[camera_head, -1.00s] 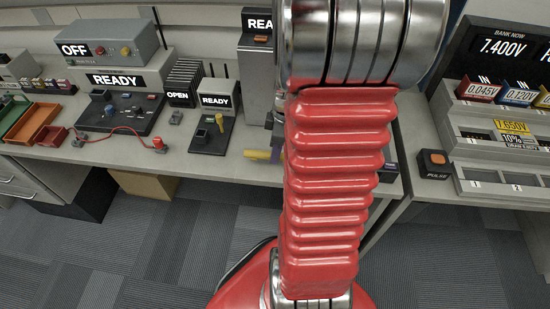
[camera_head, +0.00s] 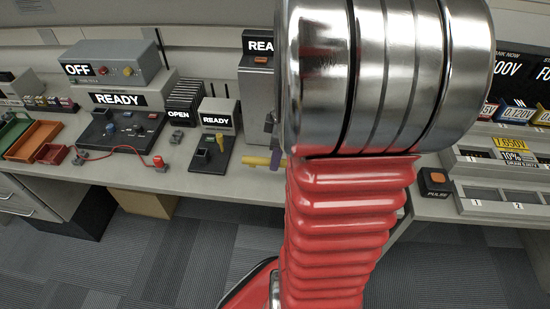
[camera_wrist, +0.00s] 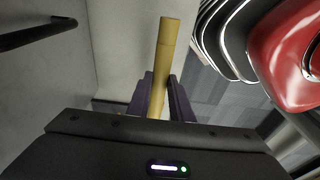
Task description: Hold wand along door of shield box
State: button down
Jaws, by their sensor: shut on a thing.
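The wand is a yellow rod (camera_wrist: 167,45) held between the two dark purple fingers of my gripper (camera_wrist: 160,82), pointing up and away in the wrist view. In the head view, the wand's yellow end (camera_head: 256,160) shows left of my arm, with a purple finger beside it. A tall grey box (camera_head: 255,95) with a partly hidden READY sign, which looks like the shield box, stands behind it. In the wrist view, a grey panel (camera_wrist: 50,75) with a black bar handle (camera_wrist: 38,34) is at left, apart from the wand; I cannot tell whether it is the door.
My red arm hides the middle of the bench in the head view. Left of the grey box are a small READY unit (camera_head: 217,125), an OPEN rack (camera_head: 184,103), a READY board (camera_head: 118,130) and coloured trays (camera_head: 34,137). A PULSE button (camera_head: 434,181) is at right.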

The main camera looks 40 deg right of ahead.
jog(key=w+a+f+m+h, duration=0.1)
jog(key=w+a+m, duration=0.6)
jog(key=w+a, duration=1.7)
jog(key=shift+f+m, duration=0.3)
jog(key=shift+f, duration=0.3)
jog(key=shift+a, duration=0.2)
